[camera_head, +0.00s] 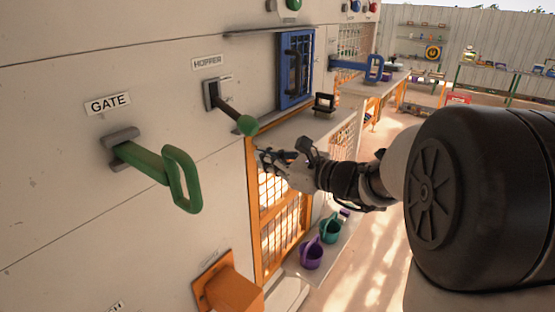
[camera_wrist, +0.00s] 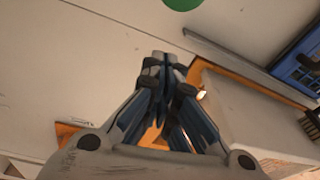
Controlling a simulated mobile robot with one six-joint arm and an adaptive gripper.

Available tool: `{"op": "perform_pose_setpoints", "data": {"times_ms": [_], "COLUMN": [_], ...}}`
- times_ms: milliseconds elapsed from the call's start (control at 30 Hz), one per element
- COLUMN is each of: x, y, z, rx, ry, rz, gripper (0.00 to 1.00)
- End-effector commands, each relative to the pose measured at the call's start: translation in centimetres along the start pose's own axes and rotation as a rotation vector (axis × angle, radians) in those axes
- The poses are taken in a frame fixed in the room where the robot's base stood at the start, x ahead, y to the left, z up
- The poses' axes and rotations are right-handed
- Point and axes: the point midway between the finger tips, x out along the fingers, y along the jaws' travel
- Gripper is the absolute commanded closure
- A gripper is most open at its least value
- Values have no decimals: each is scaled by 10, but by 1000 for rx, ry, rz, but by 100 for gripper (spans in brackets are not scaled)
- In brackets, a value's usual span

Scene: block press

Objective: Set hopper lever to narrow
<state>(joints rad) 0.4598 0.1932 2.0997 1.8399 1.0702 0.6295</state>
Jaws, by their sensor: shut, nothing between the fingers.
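The hopper lever (camera_head: 228,107) is a dark rod with a green ball knob (camera_head: 248,125), sticking out and down to the right from a grey slotted plate under the HOPPER label (camera_head: 207,62). In the wrist view part of the green knob (camera_wrist: 182,3) shows at the top edge, beyond my fingertips. My gripper (camera_head: 262,157) is shut and empty, a little below and right of the knob, apart from it. It also shows shut in the wrist view (camera_wrist: 160,58). I cannot read any narrow or wide marks by the lever.
A green gate handle (camera_head: 180,178) juts out at the left under the GATE label. A blue panel (camera_head: 296,68) and a blue handle (camera_head: 372,67) are farther along the wall. An orange mesh frame (camera_head: 253,210) is below my gripper, and an orange block (camera_head: 232,290) juts out lower left.

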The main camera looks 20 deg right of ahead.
Motion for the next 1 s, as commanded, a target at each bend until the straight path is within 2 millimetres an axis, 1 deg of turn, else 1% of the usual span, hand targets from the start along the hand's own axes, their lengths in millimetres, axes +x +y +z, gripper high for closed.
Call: {"op": "perform_pose_setpoints", "data": {"times_ms": [33,100,133,167,233,400,867,1000], "x": [12,26,28,22,18,12,11,8], "y": [1,1,1,0,-1,0,0,-1], "z": [1,1,4,13,23,36,38,42], "rx": [0,0,-1,-5,-3,-2,-1,-2], "ry": [1,0,0,-1,-1,1,1,0], "rz": [5,5,3,-1,-3,-2,-1,-2], "gripper": [100,100,100,100,100,100,100,100]}}
